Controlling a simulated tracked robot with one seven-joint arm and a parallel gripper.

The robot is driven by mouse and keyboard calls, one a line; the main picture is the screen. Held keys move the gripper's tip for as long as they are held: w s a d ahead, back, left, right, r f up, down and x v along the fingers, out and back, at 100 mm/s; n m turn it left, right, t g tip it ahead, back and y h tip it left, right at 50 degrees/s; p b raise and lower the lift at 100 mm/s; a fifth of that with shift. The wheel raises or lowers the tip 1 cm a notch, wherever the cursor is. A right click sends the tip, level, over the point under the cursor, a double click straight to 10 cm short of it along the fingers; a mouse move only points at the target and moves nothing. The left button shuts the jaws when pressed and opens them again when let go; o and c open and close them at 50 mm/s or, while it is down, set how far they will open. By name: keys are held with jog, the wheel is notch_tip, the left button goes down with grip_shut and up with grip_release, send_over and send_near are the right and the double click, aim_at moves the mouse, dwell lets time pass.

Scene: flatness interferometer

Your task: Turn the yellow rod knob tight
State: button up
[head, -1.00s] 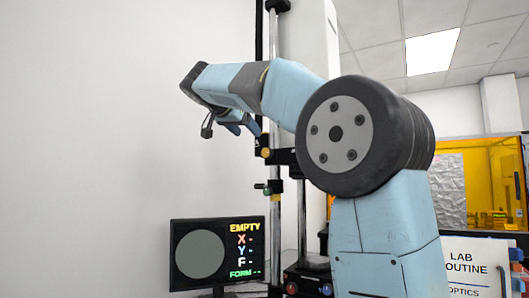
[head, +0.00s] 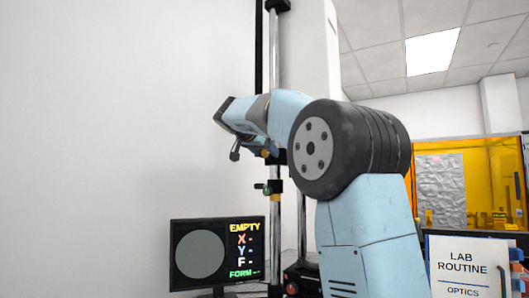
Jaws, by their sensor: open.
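The yellow rod knob (head: 265,153) is a small yellow spot on the clamp at the vertical metal rod, in the head view, left of my elbow joint. My gripper (head: 268,145) is on the end of my light blue arm, right by the knob and partly covering the clamp. The fingers are open. They are small and partly hidden by my wrist, so I cannot tell whether they touch the knob or are around it.
A lower clamp with a green knob (head: 267,190) sits on the same rod (head: 273,60). A monitor (head: 217,253) reading EMPTY stands below left. A LAB ROUTINE sign (head: 466,265) and an orange enclosure (head: 491,180) are at right. The left wall side is free.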

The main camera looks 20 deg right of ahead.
jog(key=shift+w+d, duration=0.1)
jog(key=c, duration=1.1)
